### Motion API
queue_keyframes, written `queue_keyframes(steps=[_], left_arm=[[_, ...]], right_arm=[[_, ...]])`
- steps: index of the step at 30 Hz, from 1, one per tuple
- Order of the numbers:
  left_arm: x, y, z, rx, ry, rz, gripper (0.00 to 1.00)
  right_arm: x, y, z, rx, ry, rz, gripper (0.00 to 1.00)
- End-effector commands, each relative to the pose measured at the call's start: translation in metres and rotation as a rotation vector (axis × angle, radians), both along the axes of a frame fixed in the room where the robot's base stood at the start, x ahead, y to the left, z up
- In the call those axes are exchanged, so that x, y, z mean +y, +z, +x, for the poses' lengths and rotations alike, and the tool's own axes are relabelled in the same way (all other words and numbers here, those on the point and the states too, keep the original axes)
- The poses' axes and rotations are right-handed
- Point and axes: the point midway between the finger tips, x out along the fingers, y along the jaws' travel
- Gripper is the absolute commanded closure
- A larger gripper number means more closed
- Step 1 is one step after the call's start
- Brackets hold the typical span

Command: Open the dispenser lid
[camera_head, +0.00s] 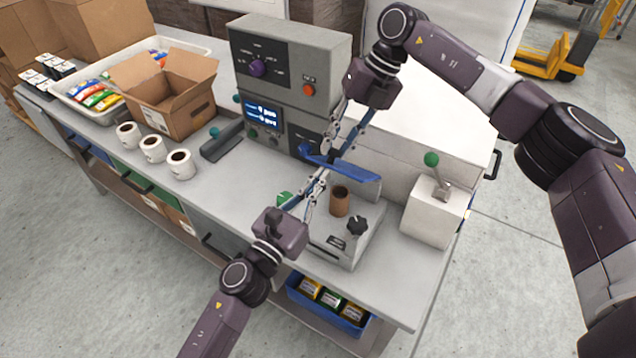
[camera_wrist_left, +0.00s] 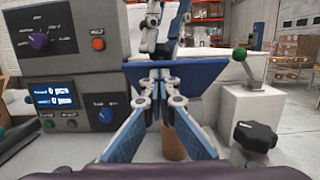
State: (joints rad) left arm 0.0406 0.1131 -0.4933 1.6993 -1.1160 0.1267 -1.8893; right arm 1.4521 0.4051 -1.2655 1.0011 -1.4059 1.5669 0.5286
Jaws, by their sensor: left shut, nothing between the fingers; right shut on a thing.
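The blue dispenser lid (camera_head: 358,176) stands raised and tilted above the light grey dispenser (camera_head: 362,248), which has a black knob and a brown cylinder (camera_head: 339,202) on top. In the left wrist view the lid (camera_wrist_left: 205,72) spans the middle, behind my left fingers. My right gripper (camera_head: 330,150) comes down from above and is shut on the lid near its left part. My left gripper (camera_head: 322,174) is shut and empty, its tips close to the lid's near side; whether they touch it I cannot tell. The fingers hide part of the lid in both views.
A grey control unit (camera_head: 290,50) stands behind the lid at left. A white box with a green-knobbed lever (camera_head: 433,217) is at right. Label rolls (camera_head: 153,149), an open carton (camera_head: 170,100) and a tray of packets (camera_head: 75,108) fill the left. A blue bin (camera_head: 300,297) sits below.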

Motion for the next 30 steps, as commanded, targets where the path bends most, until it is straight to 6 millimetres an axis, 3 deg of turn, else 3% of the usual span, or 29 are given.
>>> queue_keyframes(steps=[1, 2, 3, 7, 19, 30], left_arm=[[-0.002, 0.013, 0.002, -0.019, -0.003, -0.012, 1.0], [-0.002, 0.013, 0.002, -0.02, -0.003, -0.013, 1.0], [-0.002, 0.014, 0.002, -0.021, -0.003, -0.013, 1.0], [-0.002, 0.013, 0.002, -0.02, -0.004, -0.013, 1.0], [-0.001, 0.01, 0.001, -0.015, -0.002, -0.009, 1.0], [-0.001, 0.007, 0.001, -0.011, -0.002, -0.007, 1.0]], right_arm=[[0.005, -0.006, -0.007, 0.018, 0.017, 0.0, 1.0], [0.006, -0.006, -0.007, 0.019, 0.017, 0.0, 1.0], [0.006, -0.007, -0.008, 0.02, 0.019, 0.0, 0.76], [0.006, -0.007, -0.008, 0.02, 0.018, -0.002, 0.61], [0.001, 0.001, -0.005, 0.015, 0.013, -0.001, 0.61], [-0.027, 0.066, 0.004, 0.013, 0.01, 0.0, 0.61]])
